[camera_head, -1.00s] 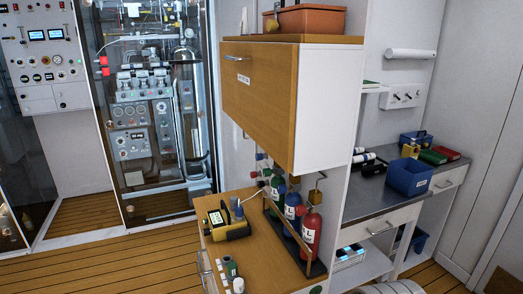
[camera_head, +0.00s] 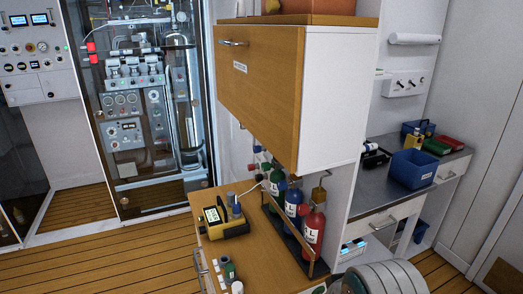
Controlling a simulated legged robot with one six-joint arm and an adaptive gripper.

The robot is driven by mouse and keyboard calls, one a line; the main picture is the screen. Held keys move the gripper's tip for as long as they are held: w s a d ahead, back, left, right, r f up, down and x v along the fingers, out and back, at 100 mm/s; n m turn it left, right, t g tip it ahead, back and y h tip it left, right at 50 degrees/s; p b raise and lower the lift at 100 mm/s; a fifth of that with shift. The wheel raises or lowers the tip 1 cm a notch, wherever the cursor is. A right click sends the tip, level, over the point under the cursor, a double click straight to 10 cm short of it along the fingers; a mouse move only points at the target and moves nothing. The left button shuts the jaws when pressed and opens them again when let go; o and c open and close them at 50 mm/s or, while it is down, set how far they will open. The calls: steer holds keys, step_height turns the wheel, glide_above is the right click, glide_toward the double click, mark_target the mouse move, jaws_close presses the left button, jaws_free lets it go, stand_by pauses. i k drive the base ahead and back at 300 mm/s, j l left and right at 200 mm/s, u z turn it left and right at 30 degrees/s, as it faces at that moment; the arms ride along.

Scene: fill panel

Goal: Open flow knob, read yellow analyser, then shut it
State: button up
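The yellow analyser (camera_head: 235,231) stands on the wooden top of the low cabinet, left of the bottles. Its lit screen (camera_head: 211,215) faces up and left, but its reading is too small to make out. A dark blue cylindrical part stands at its back, and a pale tube runs up from there toward the bottles. Small coloured knobs (camera_head: 265,158) show behind the bottles under the hanging cupboard; I cannot tell which is the flow knob or how it is set. My gripper is out of view; only a rounded grey part of my arm shows at the bottom right.
Green, blue and red bottles (camera_head: 312,232) stand in a rack on the low cabinet (camera_head: 255,270). The wooden cupboard (camera_head: 262,85) overhangs them. Small containers (camera_head: 229,270) stand at the cabinet's front left. A blue bin (camera_head: 412,170) sits on the right counter. Floor at left is clear.

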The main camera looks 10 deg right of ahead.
mark_target(257, 149)
steer(key=k+j+z, duration=0.1)
steer(key=j, duration=0.25)
steer(key=k+j, duration=0.1)
steer(key=j, duration=0.25)
steer(key=k+j+z, duration=0.15)
steer(key=j, duration=0.55)
steer(key=k+j+z, duration=0.15)
steer(key=j, duration=0.2)
steer(key=i+j+z, duration=0.15)
steer(key=j+z, duration=0.15)
steer(key=j, duration=0.45)
steer(key=j+z, duration=0.3)
steer(key=j, duration=0.4)
steer(key=i+j+z, duration=0.15)
steer(key=j, duration=0.2)
steer(key=i+j+z, duration=0.1)
steer(key=j, duration=0.25)
steer(key=i+j+z, duration=0.15)
steer(key=i+j, duration=0.15)
steer(key=i+j+z, duration=0.15)
steer(key=j, duration=0.35)
steer(key=i+j+z, duration=0.1)
steer(key=j, duration=0.3)
steer(key=i+j+z, duration=0.1)
steer(key=i+j, duration=0.25)
steer(key=j, duration=0.3)
steer(key=i+j+z, duration=0.15)
steer(key=i+j, duration=0.2)
steer(key=j, duration=0.25)
steer(key=z, duration=0.05)
